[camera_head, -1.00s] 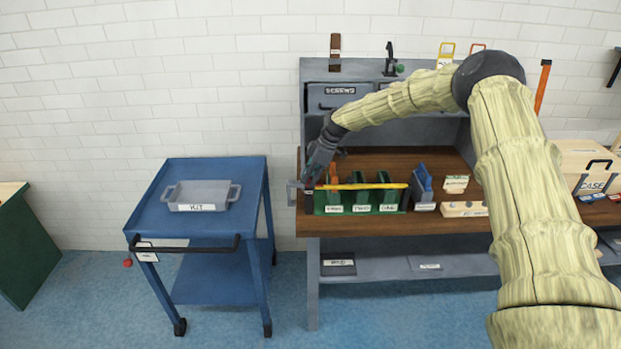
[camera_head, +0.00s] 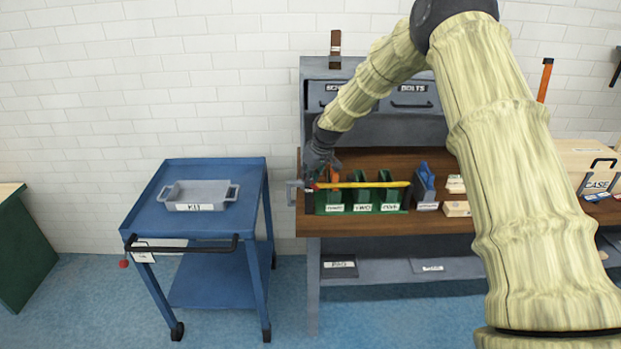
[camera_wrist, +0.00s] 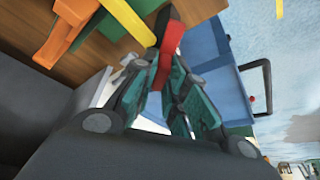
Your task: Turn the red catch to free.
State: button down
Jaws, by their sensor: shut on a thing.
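The red catch (camera_wrist: 170,48) shows in the wrist view as a short red piece beside the end of a yellow bar (camera_wrist: 126,20). My gripper (camera_wrist: 163,78) is shut on the red catch, with its teal fingers on either side of it. In the head view my gripper (camera_head: 311,182) is at the left end of the yellow bar (camera_head: 365,184), at the bench's left front corner. The fingers mostly hide the catch there, and I cannot tell its turned position.
Behind the yellow bar stand several green bins (camera_head: 361,200) on the wooden bench top (camera_head: 450,226). An orange piece (camera_wrist: 62,35) is close by in the wrist view. A blue cart (camera_head: 190,222) with a grey kit tray (camera_head: 200,194) stands left of the bench.

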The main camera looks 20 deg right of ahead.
jog(key=m, duration=0.1)
jog(key=m+h, duration=0.1)
jog(key=m, duration=0.1)
jog(key=shift+a+r+m, duration=0.1)
jog(key=shift+a+m, duration=0.05)
jog(key=shift+m, duration=0.15)
jog(key=shift+m+h+b, duration=0.45)
jog(key=shift+m+h, duration=0.45)
jog(key=shift+m, duration=0.9)
jog(key=c, duration=1.5)
grip_release()
jog(key=v, duration=1.1)
jog(key=shift+s+a+r, duration=0.15)
jog(key=shift+s+r, duration=0.05)
jog(key=shift+r, duration=0.15)
